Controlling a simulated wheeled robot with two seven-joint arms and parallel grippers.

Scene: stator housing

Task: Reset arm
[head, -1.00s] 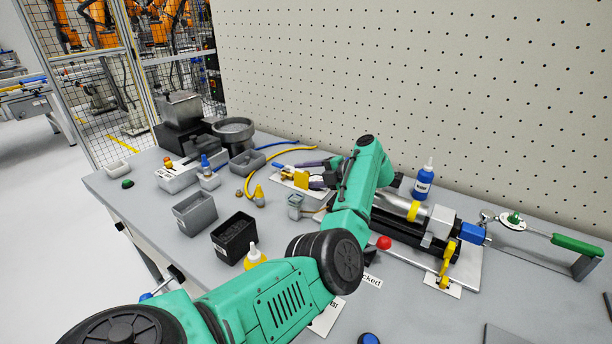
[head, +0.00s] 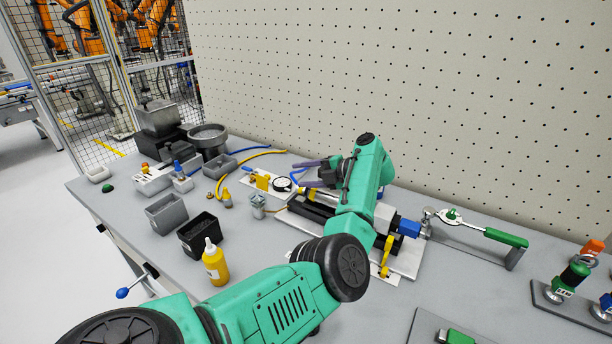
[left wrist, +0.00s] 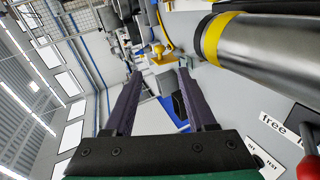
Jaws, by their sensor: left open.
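My left arm reaches over the bench, with its open left gripper (head: 302,174) above the far side of the fixture. Its two dark purple fingers point left and nothing is between them. In the left wrist view the gripper (left wrist: 160,72) shows spread fingers. A metal cylinder with a yellow band (left wrist: 225,38) lies close to the right of them, apart from the fingers. In the head view my arm covers much of this cylinder. My right gripper is not in view.
The fixture's white base plate (head: 405,262) carries a blue end block (head: 409,228) and yellow clamp (head: 386,252). A green-handled lever tool (head: 505,237) lies right. A yellow bottle (head: 216,262), black bin (head: 201,236) and grey bin (head: 167,214) stand left. A pegboard (head: 450,90) closes the back.

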